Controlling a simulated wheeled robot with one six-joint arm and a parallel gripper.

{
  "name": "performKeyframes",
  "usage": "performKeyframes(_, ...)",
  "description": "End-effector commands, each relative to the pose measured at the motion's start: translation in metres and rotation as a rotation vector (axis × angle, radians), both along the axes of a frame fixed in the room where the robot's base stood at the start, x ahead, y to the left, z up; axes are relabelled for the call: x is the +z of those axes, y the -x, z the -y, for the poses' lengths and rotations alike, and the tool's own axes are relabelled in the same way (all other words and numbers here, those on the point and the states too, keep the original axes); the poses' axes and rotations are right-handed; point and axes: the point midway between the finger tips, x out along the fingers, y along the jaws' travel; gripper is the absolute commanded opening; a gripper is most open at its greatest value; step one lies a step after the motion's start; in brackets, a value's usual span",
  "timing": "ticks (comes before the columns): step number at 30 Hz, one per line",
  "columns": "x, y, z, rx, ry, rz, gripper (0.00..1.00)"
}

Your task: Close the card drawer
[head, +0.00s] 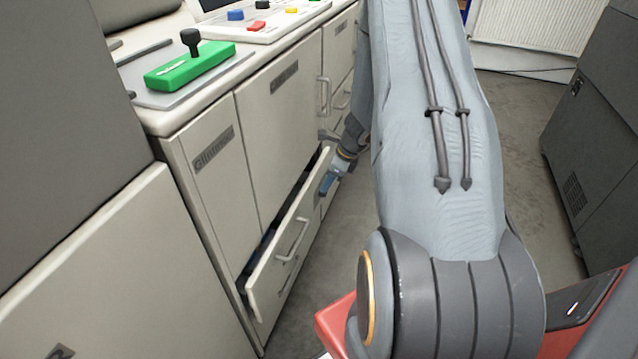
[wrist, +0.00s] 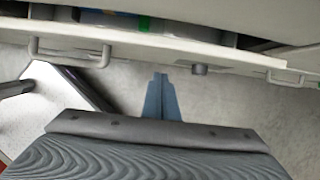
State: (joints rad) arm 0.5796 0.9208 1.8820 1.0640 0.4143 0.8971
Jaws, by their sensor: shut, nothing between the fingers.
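The card drawer (head: 268,275) is a pale drawer low in the cabinet row in the head view, standing partly open with a dark gap behind its front. Its bar handle (head: 292,240) is on the front. In the wrist view the drawer front (wrist: 150,42) crosses the top, with blue and green contents behind it. My gripper (head: 325,187) is near the far end of the drawer front in the head view. In the wrist view my gripper (wrist: 160,76) has its blue fingers together and empty, in front of the drawer front. I cannot tell whether they touch it.
A green block with a black knob (head: 190,65) sits on the counter above. Coloured blocks lie on a white board (head: 262,25) farther along. A dark grey cabinet (head: 600,130) stands at right. The grey floor (head: 525,150) between is clear.

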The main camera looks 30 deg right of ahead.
Motion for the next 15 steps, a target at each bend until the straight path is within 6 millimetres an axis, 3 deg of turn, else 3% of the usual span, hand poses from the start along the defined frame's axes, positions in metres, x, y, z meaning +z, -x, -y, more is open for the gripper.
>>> performKeyframes(6, 0.047, 0.013, 0.011, 0.003, 0.003, 0.003, 0.00)
performKeyframes(15, 0.087, 0.027, 0.020, 0.004, 0.001, 0.001, 0.00)
